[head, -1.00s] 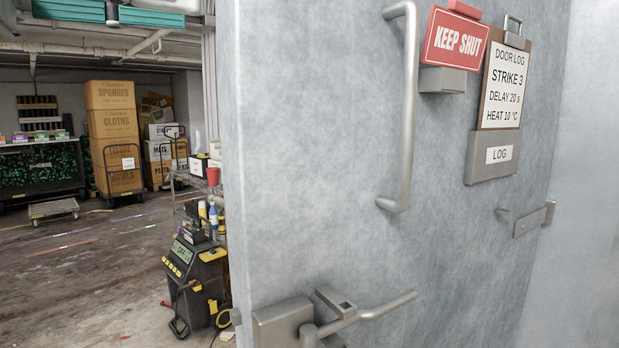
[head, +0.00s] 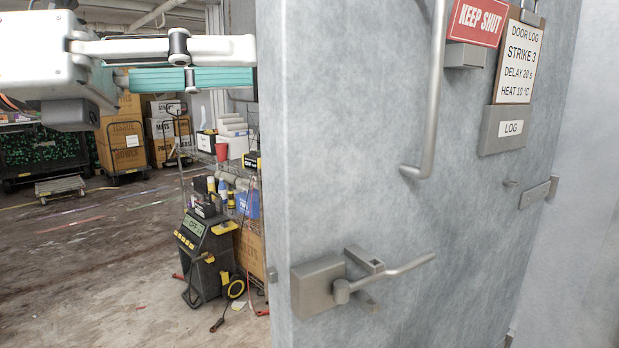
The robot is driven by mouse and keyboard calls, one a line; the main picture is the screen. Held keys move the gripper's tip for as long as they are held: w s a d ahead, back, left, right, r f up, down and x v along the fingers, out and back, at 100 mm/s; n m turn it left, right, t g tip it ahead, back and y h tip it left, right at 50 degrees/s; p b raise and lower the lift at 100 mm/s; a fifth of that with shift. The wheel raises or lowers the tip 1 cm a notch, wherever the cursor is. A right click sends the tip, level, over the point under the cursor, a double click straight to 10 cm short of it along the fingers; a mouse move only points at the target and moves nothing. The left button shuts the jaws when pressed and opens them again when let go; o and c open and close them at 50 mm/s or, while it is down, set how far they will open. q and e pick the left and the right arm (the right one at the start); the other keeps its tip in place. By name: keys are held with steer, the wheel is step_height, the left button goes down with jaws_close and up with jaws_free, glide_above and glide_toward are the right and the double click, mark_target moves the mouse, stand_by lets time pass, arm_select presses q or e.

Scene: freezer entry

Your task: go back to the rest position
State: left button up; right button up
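My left gripper (head: 250,64) is at the upper left, stretched level towards the right. It has a white body, a pale jointed finger link and a teal strip beneath it. The tip end is beside the left edge of the grey door (head: 370,180) in the picture; whether they touch is unclear. No held object shows. The spacing between its fingers cannot be made out from this side. My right gripper is not in view.
The door bears a lever latch (head: 385,273), a long vertical pull handle (head: 430,110), a red KEEP SHUT sign (head: 477,22) and a door log (head: 520,65). A yellow-black machine (head: 205,255) and a loaded wire shelf stand left of it.

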arm_select(q)
steer(key=w+a+f+n+t+h, duration=0.1)
steer(key=w+f+n+t+h, duration=0.2)
steer(key=w+f+n, duration=0.45)
steer(key=w+a+f+n+t+h, duration=0.2)
steer(key=w+f+n, duration=0.2)
steer(key=f+n, duration=0.5)
steer(key=w+a+f+n+t+y, duration=0.3)
steer(key=f+n+t+y, duration=0.35)
steer(key=f, duration=0.65)
steer(key=w+a+f+n+t+y, duration=0.2)
steer(key=a+f+n+t+y, duration=0.15)
steer(key=f+n+y, duration=0.6)
steer(key=s+a+f+n+g+y, duration=0.1)
steer(key=s+f+n+g, duration=0.2)
steer(key=s+f, duration=0.4)
steer(key=s+f+n+g+y, duration=0.1)
steer(key=s+f+n+g, duration=0.2)
steer(key=s+f, duration=0.5)
steer(key=s+a+f+n+g+y, duration=0.1)
steer(key=s+f+n+g, duration=0.2)
steer(key=f, duration=2.3)
steer(key=s+n, duration=0.1)
steer(key=s, duration=0.3)
steer(key=shift+s+a+f+y, duration=0.15)
steer(key=shift+a+f+y, duration=0.15)
steer(key=shift+f+y, duration=0.1)
steer(key=shift+r, duration=0.1)
